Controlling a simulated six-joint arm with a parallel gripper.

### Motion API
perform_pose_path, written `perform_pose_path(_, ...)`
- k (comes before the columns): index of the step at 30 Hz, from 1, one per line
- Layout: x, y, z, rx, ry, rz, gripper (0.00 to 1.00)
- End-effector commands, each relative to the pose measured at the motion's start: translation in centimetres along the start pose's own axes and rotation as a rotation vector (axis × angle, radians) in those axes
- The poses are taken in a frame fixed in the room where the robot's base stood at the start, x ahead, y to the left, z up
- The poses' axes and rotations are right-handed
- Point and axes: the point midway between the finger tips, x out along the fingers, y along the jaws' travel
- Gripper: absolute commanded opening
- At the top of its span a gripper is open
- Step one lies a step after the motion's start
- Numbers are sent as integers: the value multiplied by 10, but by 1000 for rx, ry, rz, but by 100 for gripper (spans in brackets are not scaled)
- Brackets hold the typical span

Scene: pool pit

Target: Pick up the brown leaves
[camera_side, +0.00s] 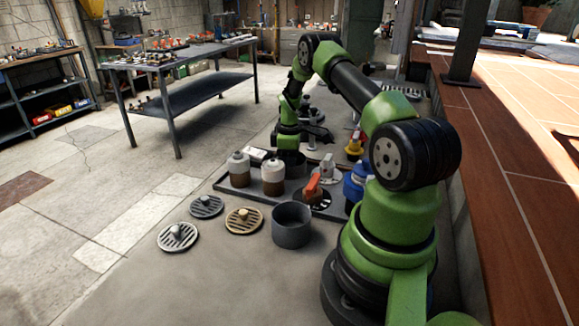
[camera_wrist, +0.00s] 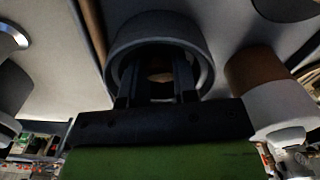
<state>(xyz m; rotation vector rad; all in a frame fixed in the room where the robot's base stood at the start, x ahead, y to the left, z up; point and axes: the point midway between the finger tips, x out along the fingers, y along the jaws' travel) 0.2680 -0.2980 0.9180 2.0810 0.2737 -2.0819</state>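My gripper (camera_wrist: 158,72) points down into a round grey cup (camera_wrist: 204,50) in the wrist view. Its two dark fingers stand apart, within the cup's rim. A small brownish patch (camera_wrist: 160,74) shows between the fingers inside the cup; it may be the brown leaves, but it is too dark to make out their shape. In the side view my gripper (camera_side: 289,150) is right above or in a dark grey cup (camera_side: 292,166) on the tray, and its fingertips are hidden. No leaves can be made out there.
Two brown-and-white bottles (camera_side: 273,174) stand left of the cup on the dark tray (camera_side: 240,192). An orange-handled valve (camera_side: 312,190) and a blue container (camera_side: 356,184) stand to the right. An empty-looking grey pot (camera_side: 291,225) and several drain covers (camera_side: 243,220) lie in front.

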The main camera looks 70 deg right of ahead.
Motion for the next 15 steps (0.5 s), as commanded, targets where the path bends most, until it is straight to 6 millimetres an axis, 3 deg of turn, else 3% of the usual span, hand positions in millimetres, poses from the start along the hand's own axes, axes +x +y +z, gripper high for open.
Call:
perform_pose_path(9,-2,0,0,0,0,1,5)
perform_pose_path(15,-31,1,0,-1,3,5,5)
